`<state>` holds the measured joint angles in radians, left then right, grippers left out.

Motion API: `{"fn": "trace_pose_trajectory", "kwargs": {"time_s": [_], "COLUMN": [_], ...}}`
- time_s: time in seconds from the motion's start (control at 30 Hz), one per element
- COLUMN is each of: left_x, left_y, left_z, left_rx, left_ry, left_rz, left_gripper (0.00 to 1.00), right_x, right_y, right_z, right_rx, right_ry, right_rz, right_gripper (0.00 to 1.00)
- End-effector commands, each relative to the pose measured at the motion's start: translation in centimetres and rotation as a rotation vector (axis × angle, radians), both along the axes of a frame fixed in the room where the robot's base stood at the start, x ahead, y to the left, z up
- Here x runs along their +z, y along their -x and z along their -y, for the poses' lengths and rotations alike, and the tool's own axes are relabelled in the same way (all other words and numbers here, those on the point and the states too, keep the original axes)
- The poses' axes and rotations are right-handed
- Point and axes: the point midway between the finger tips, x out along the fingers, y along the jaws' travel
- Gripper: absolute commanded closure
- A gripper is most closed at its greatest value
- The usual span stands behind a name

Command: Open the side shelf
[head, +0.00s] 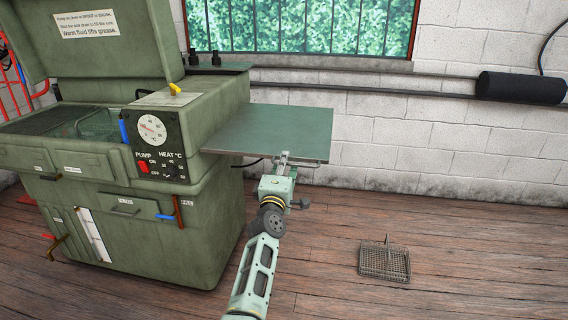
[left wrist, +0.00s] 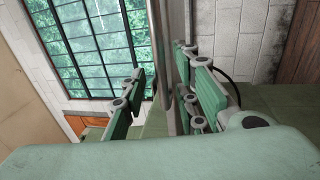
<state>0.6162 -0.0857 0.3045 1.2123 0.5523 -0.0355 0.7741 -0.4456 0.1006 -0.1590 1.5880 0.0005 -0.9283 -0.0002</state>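The side shelf (head: 275,130) is a flat green panel on the right side of the green parts washer (head: 160,190). It stands out roughly level, with a thin metal rail (head: 300,160) along its front edge. My left gripper (head: 284,158) is at that front edge. In the left wrist view, its fingers (left wrist: 168,98) are apart, with the rail (left wrist: 160,50) and the shelf's edge running between them. The left finger is clear of the rail; I cannot tell whether the right finger touches the shelf. My right gripper is not in view.
A wire basket (head: 385,262) lies on the wooden floor to the right. A window (head: 300,25) and a white block wall with pipes are behind. A black cylinder (head: 520,88) is on the wall. The floor right of the washer is mostly clear.

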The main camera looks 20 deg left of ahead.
Motion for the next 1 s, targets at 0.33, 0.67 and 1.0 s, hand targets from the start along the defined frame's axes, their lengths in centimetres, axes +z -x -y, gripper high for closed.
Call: {"fn": "trace_pose_trajectory", "kwargs": {"time_s": [0.33,0.67,1.0], "left_x": [-1.1,-1.3,-1.3], "left_y": [4.9,6.6,6.6], "left_z": [0.7,1.0,1.0], "left_rx": [0.006,0.007,0.007], "left_ry": [0.000,-0.001,0.000], "left_rz": [-0.001,0.001,0.001], "left_gripper": [0.72,0.72,0.72], "right_x": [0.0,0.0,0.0], "right_y": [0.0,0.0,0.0], "right_z": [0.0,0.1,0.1], "right_rx": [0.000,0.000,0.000], "right_ry": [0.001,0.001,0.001], "right_rz": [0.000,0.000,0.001], "right_gripper": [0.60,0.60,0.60]}}
